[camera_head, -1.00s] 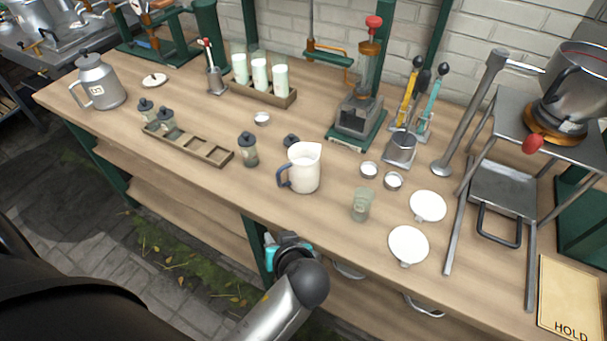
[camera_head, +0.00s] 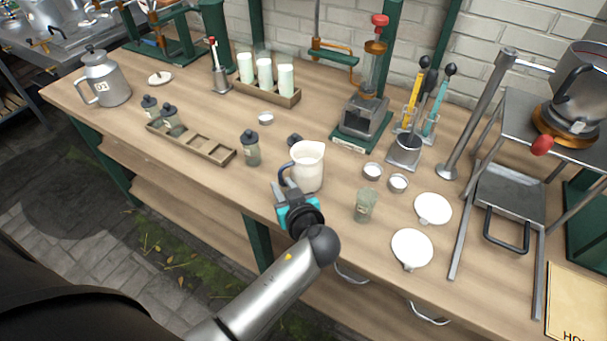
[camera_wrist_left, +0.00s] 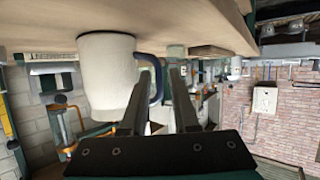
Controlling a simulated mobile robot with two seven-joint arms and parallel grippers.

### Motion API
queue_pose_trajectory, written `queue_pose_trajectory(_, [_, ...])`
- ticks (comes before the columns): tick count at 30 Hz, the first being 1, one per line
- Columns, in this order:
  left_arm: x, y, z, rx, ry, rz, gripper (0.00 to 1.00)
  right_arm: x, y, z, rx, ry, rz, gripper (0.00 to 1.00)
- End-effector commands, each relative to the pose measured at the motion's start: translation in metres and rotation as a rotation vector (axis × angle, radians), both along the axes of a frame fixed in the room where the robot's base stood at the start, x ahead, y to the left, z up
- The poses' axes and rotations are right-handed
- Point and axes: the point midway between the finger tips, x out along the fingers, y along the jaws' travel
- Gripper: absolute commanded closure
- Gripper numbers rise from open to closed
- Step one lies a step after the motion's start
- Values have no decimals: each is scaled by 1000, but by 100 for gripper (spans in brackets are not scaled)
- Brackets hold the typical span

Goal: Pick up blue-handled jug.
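The blue-handled jug (camera_head: 308,168) is cream-white and stands upright near the front middle of the bench. Its dark blue handle (camera_head: 285,175) is on its left side. In the left wrist view, which is upside down, the jug (camera_wrist_left: 105,75) is left of centre, with the handle (camera_wrist_left: 156,75) at its right. My left gripper (camera_head: 283,190) is just in front of the handle. In the wrist view its fingers (camera_wrist_left: 160,75) are apart, with the handle appearing between their tips. Whether they touch it I cannot tell. My right gripper is in neither view.
A dark-lidded shaker (camera_head: 250,148) stands left of the jug, and a small dark object (camera_head: 294,140) lies behind it. A greenish glass (camera_head: 365,206), small tins (camera_head: 373,171) and white discs (camera_head: 412,248) are to the right.

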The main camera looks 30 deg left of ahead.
Motion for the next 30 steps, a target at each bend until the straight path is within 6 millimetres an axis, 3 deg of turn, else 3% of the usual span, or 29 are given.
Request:
queue_pose_trajectory(7, [12,13,-6,1,0,2,72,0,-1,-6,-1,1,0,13])
queue_pose_trajectory(15, [39,37,-20,2,0,1,72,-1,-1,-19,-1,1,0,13])
queue_pose_trajectory(25, [43,42,-21,-2,1,1,72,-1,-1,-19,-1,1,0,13])
queue_pose_trajectory(30, [43,42,-21,-1,2,1,91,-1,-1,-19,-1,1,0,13])
